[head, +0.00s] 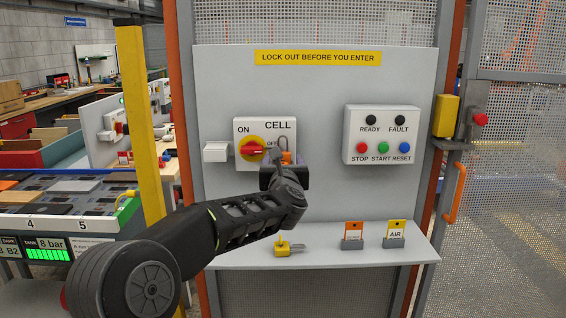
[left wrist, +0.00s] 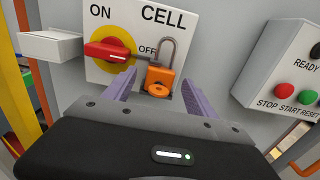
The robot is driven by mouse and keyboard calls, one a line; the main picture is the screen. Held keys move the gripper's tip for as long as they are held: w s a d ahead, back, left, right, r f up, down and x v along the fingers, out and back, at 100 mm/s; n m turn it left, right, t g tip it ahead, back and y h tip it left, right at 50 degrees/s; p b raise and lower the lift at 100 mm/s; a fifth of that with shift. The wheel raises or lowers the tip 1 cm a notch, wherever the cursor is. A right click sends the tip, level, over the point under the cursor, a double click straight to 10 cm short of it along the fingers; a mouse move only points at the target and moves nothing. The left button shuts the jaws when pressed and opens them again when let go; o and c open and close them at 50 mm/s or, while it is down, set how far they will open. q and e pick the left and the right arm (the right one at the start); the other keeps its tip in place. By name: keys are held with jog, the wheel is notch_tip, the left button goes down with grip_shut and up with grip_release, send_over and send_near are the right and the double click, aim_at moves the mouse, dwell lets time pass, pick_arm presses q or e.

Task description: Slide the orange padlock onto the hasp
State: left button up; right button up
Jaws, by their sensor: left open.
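In the left wrist view the orange padlock (left wrist: 160,80) hangs upright at the CELL switch box, its grey shackle (left wrist: 168,46) standing up by the OFF label. A grey hasp (left wrist: 142,58) runs from the red switch handle (left wrist: 105,51) toward the shackle; I cannot tell whether the shackle goes through it. The red handle lies level, pointing toward OFF. My left gripper (left wrist: 152,92) is open, with its two purple fingers on either side of the padlock. In the head view my left gripper (head: 286,162) covers most of the padlock (head: 286,157). My right gripper is not in view.
A yellow padlock (head: 283,248) lies on the grey shelf (head: 330,255), with an orange tag (head: 352,232) and a yellow AIR tag (head: 395,231) to its right. A button box (head: 383,135) is mounted right of the CELL box (head: 249,131). A small white box (head: 215,152) sits left.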

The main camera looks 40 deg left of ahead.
pick_arm(q)
jog(key=b+v, duration=0.1)
jog(key=v, duration=0.6)
jog(key=shift+d+b, duration=0.15)
jog(key=shift+b, duration=0.25)
jog(key=shift+s, duration=0.1)
